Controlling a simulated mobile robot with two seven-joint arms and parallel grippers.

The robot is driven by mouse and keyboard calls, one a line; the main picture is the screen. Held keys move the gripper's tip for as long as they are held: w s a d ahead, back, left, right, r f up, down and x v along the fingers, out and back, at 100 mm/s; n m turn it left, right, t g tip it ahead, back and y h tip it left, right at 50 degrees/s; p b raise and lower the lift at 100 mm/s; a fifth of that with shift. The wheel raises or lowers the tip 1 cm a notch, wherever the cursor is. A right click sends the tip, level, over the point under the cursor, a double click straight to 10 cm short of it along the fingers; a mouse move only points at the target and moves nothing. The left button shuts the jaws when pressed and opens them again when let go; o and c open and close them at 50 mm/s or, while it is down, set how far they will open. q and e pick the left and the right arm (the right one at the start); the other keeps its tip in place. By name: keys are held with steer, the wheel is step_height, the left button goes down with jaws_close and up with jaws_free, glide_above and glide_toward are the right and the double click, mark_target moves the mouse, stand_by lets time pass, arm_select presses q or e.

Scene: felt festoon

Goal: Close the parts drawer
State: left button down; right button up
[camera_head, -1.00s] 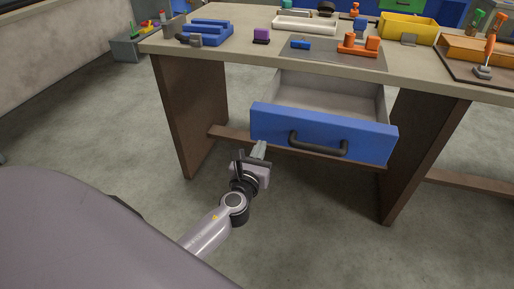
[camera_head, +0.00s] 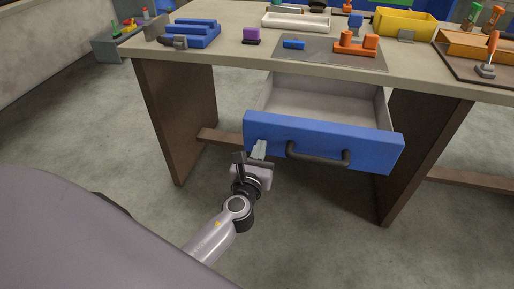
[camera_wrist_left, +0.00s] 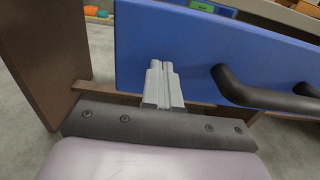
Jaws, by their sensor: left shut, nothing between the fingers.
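The parts drawer (camera_head: 340,142) has a blue front with a dark bar handle (camera_head: 318,157). It hangs under the workbench and is pulled out, with its empty grey inside showing. My left gripper (camera_head: 259,150) is shut and empty, with its fingertips in front of the left part of the drawer front, left of the handle. In the left wrist view the shut fingers (camera_wrist_left: 160,85) point at the blue front (camera_wrist_left: 190,45), and the handle (camera_wrist_left: 265,95) is to their right. I cannot tell whether the tips touch the front. My right gripper is not in view.
The workbench top (camera_head: 240,65) carries a blue block (camera_head: 192,34), a purple block (camera_head: 251,36), orange parts (camera_head: 356,43) on a grey mat and a yellow bin (camera_head: 405,24). Brown leg panels (camera_head: 178,118) stand on both sides of the drawer. The floor in front is clear.

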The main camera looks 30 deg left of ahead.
arm_select(q)
steer(key=shift+w, duration=0.2)
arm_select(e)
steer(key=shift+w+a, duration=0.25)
